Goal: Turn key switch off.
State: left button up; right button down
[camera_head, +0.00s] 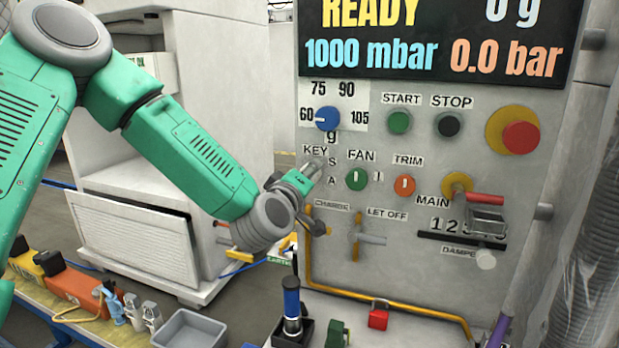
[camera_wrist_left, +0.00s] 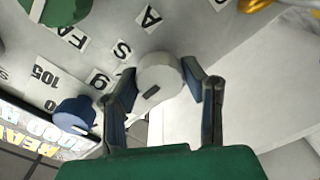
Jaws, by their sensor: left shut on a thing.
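The key switch (camera_wrist_left: 160,75) is a pale round knob with a dark slot, beside the KEY label on the grey panel (camera_head: 285,300). In the left wrist view it sits between the two dark fingers of my left gripper (camera_wrist_left: 168,88). My left gripper (camera_head: 308,172) reaches the panel from the left in the head view and is shut on the switch. In the head view the gripper mostly hides the switch. The slot's exact angle against the S and A labels is hard to tell. My right gripper is not in view.
The blue dial (camera_head: 327,118) is just above the gripper, and the green FAN knob (camera_head: 356,179) is close to its right. The red emergency button (camera_head: 520,137) is far right. A grey bin (camera_head: 190,330) stands lower left.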

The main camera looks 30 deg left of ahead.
pick_arm(q)
jog(key=shift+f, duration=0.2)
jog(key=o, duration=1)
jog(key=shift+o, duration=0.7)
jog(key=shift+a, duration=0.2)
jog(key=v, duration=0.7)
jog(key=shift+s+f, duration=0.15)
jog(key=shift+s, duration=0.05)
